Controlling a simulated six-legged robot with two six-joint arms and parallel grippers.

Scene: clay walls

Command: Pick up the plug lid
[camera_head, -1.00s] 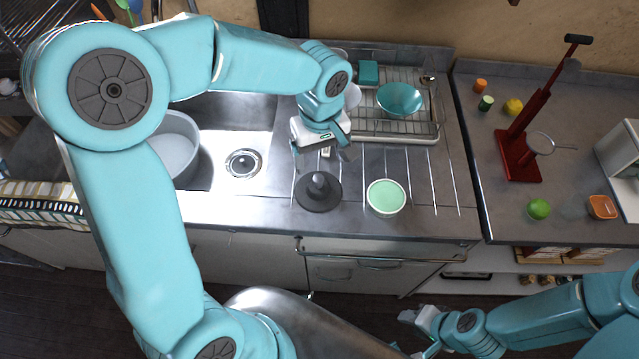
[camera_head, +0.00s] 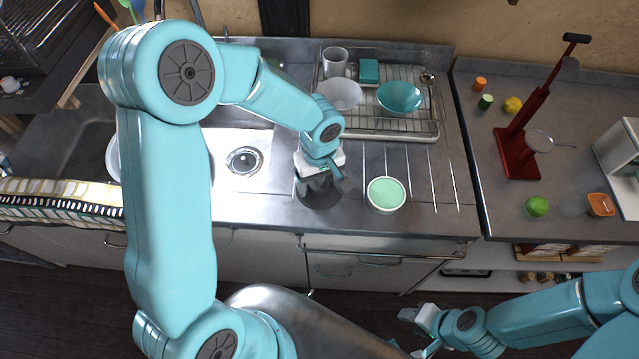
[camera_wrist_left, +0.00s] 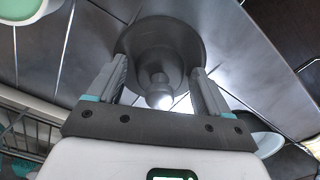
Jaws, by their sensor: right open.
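The plug lid (camera_head: 319,194) is a dark grey disc with a raised knob, lying on the metal drainboard right of the sink. My left gripper (camera_head: 320,178) is directly above it and hides its knob in the head view. In the left wrist view the plug lid (camera_wrist_left: 160,55) sits between the two fingers of my left gripper (camera_wrist_left: 160,88), which are open on either side of the knob. I cannot tell whether they touch it. My right gripper (camera_head: 422,330) is open and empty, low in front of the counter.
The sink drain (camera_head: 243,161) is to the left. A dish rack (camera_head: 425,128) with a teal bowl (camera_head: 399,97) and a white bowl (camera_head: 341,94) stands behind. The drainboard's right part is clear.

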